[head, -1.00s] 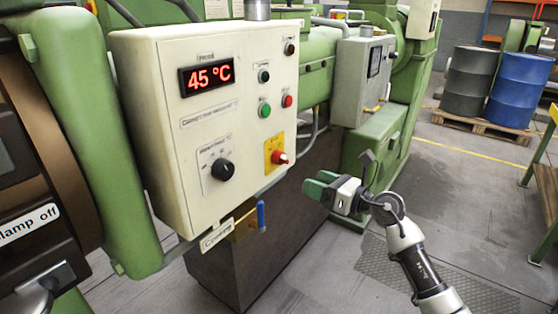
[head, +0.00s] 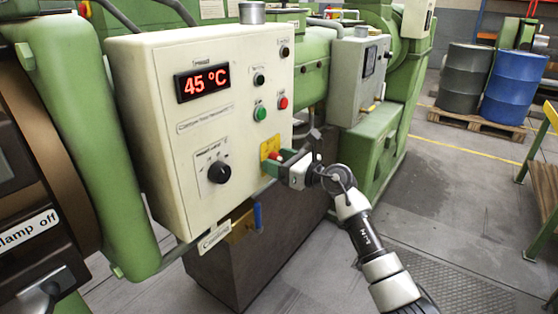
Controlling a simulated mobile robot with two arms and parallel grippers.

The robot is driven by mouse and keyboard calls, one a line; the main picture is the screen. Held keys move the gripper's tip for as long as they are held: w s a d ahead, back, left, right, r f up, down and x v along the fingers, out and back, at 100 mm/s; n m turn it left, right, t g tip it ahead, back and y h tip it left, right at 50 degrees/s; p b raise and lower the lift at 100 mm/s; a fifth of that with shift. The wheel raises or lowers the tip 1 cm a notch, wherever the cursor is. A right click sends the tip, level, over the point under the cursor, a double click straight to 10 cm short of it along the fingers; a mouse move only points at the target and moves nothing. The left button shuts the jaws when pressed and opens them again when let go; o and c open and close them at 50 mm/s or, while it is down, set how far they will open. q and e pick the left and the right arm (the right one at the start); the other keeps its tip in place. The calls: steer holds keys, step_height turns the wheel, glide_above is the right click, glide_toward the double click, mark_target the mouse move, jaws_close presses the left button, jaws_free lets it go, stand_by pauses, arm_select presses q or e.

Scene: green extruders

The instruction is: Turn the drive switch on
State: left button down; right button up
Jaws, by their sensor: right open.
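The drive switch (head: 275,155) is a red knob on a yellow plate (head: 268,147), low on the right of the cream control box (head: 150,130). My right gripper (head: 280,161) is open, with its green fingers at the switch. One finger overlaps the lower part of the plate and the other is to the right of the knob. The fingers hide part of the knob, so I cannot tell whether they touch it or which way it points. My left gripper is not in view.
The box also has a black dial (head: 219,172), a 45 °C display (head: 203,83) and several buttons. A blue-handled valve (head: 258,216) hangs below it. A grey box (head: 358,77) stands behind.

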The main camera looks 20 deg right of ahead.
steer(key=shift+c, duration=0.7)
steer(key=c, duration=0.8)
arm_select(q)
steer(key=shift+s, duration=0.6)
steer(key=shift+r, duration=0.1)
arm_select(e)
steer(key=shift+r+m+p, duration=0.15)
steer(key=shift+m+p, duration=0.25)
steer(key=shift+p, duration=0.25)
steer(key=m+p, duration=0.8)
steer(key=p, duration=0.1)
steer(key=shift+r+m, duration=0.1)
steer(key=shift+m, duration=0.2)
arm_select(q)
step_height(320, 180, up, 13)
steer(key=p, duration=0.3)
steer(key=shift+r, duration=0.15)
arm_select(e)
steer(key=shift+f+m, duration=0.2)
steer(key=shift+m, duration=2)
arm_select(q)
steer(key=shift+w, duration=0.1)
arm_select(e)
steer(key=shift+s, duration=0.1)
